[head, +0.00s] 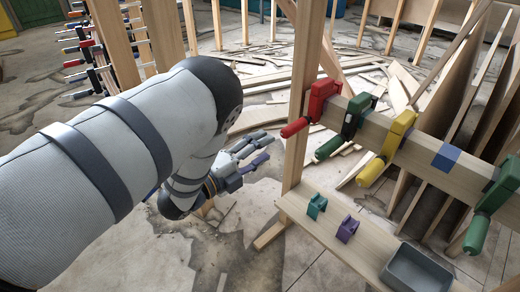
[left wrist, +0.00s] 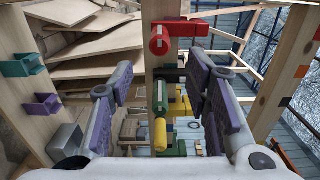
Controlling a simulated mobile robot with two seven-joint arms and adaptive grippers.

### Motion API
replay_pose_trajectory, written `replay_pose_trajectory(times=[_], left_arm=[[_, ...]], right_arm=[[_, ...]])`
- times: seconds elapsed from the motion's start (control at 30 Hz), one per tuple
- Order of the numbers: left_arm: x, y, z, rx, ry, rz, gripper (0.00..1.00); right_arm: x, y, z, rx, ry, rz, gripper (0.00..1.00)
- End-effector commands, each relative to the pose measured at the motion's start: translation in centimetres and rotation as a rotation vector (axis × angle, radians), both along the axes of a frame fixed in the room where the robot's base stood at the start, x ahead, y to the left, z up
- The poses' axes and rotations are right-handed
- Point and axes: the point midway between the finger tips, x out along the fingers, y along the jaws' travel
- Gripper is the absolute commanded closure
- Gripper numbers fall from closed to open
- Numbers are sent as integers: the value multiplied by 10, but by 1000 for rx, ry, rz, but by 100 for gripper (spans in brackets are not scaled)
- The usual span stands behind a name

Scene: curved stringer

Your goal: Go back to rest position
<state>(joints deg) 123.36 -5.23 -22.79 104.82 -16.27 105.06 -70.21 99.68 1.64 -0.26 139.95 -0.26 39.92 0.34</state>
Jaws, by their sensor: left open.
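My left arm comes in from the left in the head view and ends in my left gripper (head: 262,150). The gripper is open and empty, in front of the wooden post (head: 301,95) and left of the clamps. In the left wrist view its two purple-padded fingers stand wide apart on either side of the clamp row. A red clamp (head: 321,100), a green clamp (head: 349,125) and a yellow clamp (head: 393,141) sit on a wooden beam (head: 420,158). The red clamp (left wrist: 164,36) also shows in the left wrist view. My right gripper is not in view.
Below the beam, a wooden shelf (head: 375,262) bears a teal holder (head: 316,206), a purple holder (head: 347,229) and a grey tray (head: 418,268). Another green clamp (head: 490,208) sits at far right. Loose boards lie on the floor behind. A rack of clamps (head: 90,55) stands at back left.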

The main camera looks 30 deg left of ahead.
Motion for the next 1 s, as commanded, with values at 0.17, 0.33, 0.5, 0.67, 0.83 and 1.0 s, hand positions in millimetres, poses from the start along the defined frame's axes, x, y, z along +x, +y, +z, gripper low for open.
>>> replay_pose_trajectory(times=[0.17, 0.33, 0.5, 0.67, 0.83, 1.0], left_arm=[[-13, 5, 2, 0, 1, 1, 56], [-23, 8, 1, 0, 0, 0, 56], [-23, 8, 0, 0, 1, 0, 56], [-24, 9, -2, -6, 13, 6, 56], [-78, 30, -60, -240, 427, 238, 56], [-227, 35, -126, -621, 1024, 729, 56]], right_arm=[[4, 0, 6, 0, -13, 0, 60], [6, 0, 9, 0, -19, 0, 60], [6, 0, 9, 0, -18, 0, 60], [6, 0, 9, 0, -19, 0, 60], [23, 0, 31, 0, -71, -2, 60], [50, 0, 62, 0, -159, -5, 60]])
